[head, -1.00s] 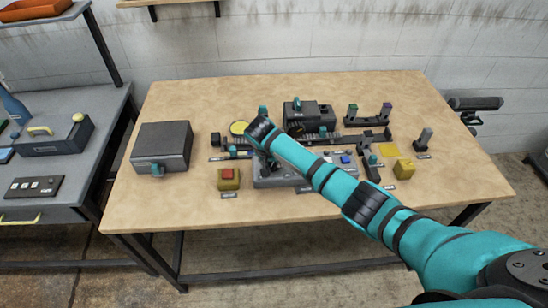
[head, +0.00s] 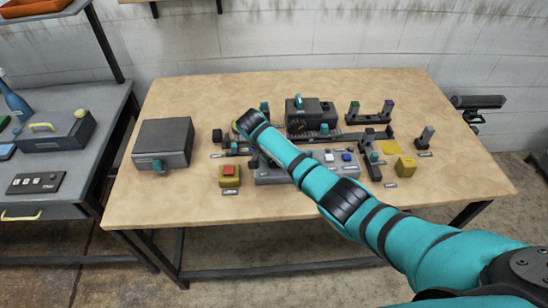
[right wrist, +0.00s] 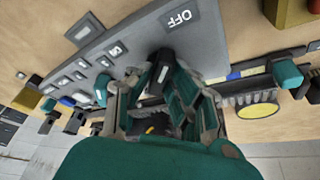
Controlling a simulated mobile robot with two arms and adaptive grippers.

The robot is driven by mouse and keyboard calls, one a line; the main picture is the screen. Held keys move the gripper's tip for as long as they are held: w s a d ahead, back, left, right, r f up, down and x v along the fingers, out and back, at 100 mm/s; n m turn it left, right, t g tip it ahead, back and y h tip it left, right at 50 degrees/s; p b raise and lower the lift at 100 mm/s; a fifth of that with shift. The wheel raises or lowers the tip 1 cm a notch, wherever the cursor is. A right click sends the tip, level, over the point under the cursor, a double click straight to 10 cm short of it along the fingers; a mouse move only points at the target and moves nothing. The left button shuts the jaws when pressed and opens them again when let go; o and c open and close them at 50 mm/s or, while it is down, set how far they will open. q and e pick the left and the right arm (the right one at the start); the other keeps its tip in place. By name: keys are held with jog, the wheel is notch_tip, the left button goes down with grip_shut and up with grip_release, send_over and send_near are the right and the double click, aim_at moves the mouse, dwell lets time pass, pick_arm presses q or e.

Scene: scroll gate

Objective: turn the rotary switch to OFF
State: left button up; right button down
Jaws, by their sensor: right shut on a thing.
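The rotary switch (right wrist: 161,62) is a dark knob with a pale mark, on a grey sloped panel (right wrist: 207,50). It shows in the right wrist view, near the white OFF label (right wrist: 180,17). Another label, partly legible, lies to its left. My right gripper (right wrist: 160,78) is shut on the knob, a finger on each side. In the head view the panel (head: 270,178) stands at the table's front middle, and my right arm crosses over it, hiding the knob and the fingers. My left gripper is not in view.
A dark box (head: 163,143) stands at the table's left. A yellow block with a red button (head: 229,172) is left of the panel. A black block with a teal handle (head: 310,116) stands behind it. A yellow block (head: 405,167) is at right. The table's front-left is bare.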

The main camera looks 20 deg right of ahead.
jog(key=c, duration=1.2)
grip_release()
jog(key=shift+c, duration=0.2)
jog(key=shift+r, duration=0.1)
jog(key=v, duration=1.2)
